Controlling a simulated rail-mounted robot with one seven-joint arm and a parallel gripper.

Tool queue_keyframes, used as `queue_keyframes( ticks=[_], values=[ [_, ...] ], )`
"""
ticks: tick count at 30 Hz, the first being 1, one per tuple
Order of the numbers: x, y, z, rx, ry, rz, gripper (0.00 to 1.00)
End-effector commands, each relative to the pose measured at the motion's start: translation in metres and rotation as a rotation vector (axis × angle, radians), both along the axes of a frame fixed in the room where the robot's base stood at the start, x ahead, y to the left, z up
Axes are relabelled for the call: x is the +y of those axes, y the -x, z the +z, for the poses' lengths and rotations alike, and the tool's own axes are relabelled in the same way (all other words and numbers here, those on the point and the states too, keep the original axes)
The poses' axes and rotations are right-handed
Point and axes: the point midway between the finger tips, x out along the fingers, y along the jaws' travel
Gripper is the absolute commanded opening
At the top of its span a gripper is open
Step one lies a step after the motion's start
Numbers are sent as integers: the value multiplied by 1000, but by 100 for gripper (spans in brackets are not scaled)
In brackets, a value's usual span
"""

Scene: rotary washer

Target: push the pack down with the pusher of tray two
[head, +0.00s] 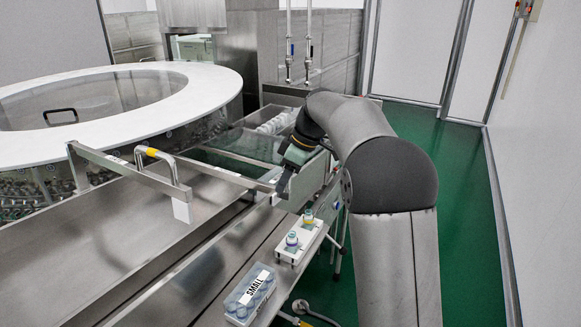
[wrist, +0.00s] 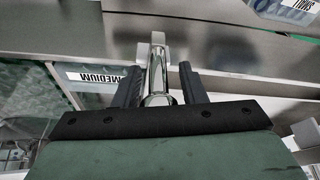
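My gripper (head: 284,186) is low over the right-hand tray in the head view, beside a grey upright plate (head: 311,178), which seems to be that tray's pusher. In the wrist view, a shiny metal handle (wrist: 157,75) stands between the two dark fingers of my gripper (wrist: 158,72). Gaps show on both sides of the handle, so the fingers are open around it. A row of white-topped items (head: 276,122), possibly the pack, lies at the far end of this tray. The handle is hidden in the head view.
Another pusher with a yellow-banded handle (head: 157,155) spans the left tray (head: 90,245). A box labelled SMALL (head: 250,294) and two vials in white holders (head: 293,241) sit on the front ledge. A MEDIUM label (wrist: 95,77) shows in the wrist view. The round washer (head: 200,90) stands behind.

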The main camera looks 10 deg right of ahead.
Motion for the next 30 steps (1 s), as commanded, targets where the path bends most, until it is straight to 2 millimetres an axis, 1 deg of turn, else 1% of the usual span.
queue_keyframes(
  ticks=[2, 5, 8, 15, 21, 25, 30],
  values=[
    [-3, 0, 6, -2, 0, -1, 38],
    [-9, 0, 20, -5, 0, -1, 38],
    [-18, 1, 41, -6, -1, -1, 38],
    [-41, 5, 97, -5, 0, -1, 38],
    [-57, 7, 136, -5, 1, 0, 38],
    [-64, 8, 151, -2, 0, 0, 38],
    [-67, 9, 159, -2, 0, 0, 38]
  ],
)
